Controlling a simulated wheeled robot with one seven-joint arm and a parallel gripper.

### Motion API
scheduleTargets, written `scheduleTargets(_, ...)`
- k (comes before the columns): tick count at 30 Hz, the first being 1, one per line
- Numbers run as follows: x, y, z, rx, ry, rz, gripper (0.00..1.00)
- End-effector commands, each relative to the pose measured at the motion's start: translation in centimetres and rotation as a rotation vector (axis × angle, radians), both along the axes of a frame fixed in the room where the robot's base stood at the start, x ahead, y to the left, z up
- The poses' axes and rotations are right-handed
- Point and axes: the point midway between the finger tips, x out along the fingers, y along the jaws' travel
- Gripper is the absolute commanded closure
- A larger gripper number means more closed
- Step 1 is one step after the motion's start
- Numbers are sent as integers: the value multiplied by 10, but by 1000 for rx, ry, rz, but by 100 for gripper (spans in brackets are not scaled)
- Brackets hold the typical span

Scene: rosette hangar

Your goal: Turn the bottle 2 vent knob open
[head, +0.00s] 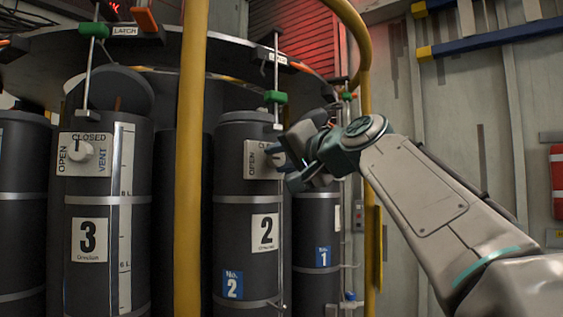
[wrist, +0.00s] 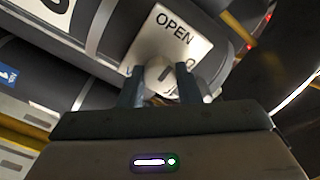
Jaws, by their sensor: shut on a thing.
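Bottle 2 (head: 234,222) is a dark grey cylinder with a white "2" label, standing upright in the middle of the head view. Its vent plate (head: 252,151) is near the top, with "OPEN" readable on its left side; the rest is partly hidden by my gripper. My gripper (head: 284,166) reaches in from the right and is at the plate. In the wrist view the round white vent knob (wrist: 160,76) sits between my two fingers (wrist: 162,88), which are shut on it. The plate shows "OPEN" above the knob there. The knob's pointer direction is hard to tell.
Bottle 3 (head: 93,210), with its own white knob (head: 81,151), stands left. Bottle 1 (head: 317,262) stands behind at right. A yellow vertical post (head: 190,200) rises between bottles 3 and 2; another yellow rail (head: 370,215) is right of bottle 1. Green-handled latch rods (head: 275,97) hang above.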

Motion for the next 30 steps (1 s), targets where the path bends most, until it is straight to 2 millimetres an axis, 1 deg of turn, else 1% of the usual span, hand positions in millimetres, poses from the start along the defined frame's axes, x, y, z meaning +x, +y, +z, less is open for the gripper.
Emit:
scheduleTargets(12, 0, 0, -1, -8, -1, 1, 93)
scheduleTargets(13, 0, 0, -1, -8, -1, 1, 64)
scheduleTargets(15, 0, 0, -1, -8, -1, 1, 48)
scheduleTargets(25, -2, -2, -1, -5, -3, -1, 48)
scheduleTargets(28, -10, -9, -2, -6, -4, -3, 48)
scheduleTargets(30, -20, -16, -2, -5, -4, -4, 48)
